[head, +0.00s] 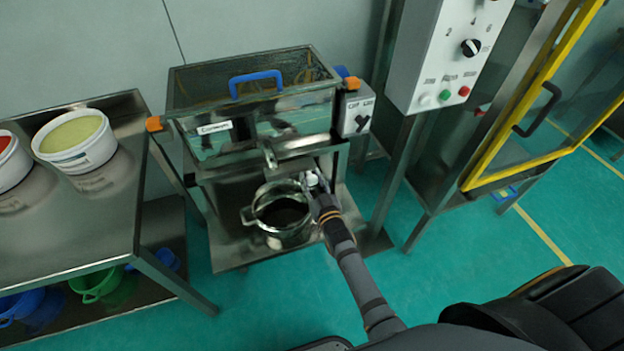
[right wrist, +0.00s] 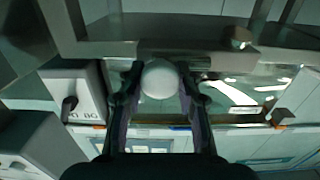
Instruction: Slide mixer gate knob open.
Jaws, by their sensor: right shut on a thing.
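The mixer (head: 262,118) is a metal box with a clear lid and a blue handle (head: 256,83). The white round gate knob (right wrist: 160,79) sits between the two fingers of my right gripper (right wrist: 160,90) in the right wrist view. In the head view my right gripper (head: 318,187) is at the lower right front of the mixer, shut on the knob (head: 311,179), which is partly hidden by the fingers. The gate itself is hard to make out. My left gripper is not in view.
A metal pot (head: 279,212) stands below the mixer, just left of my right gripper. A metal table (head: 75,232) with tubs is at the left. A control panel (head: 448,55) and a yellow-framed door (head: 530,100) are at the right. Green floor is open in front.

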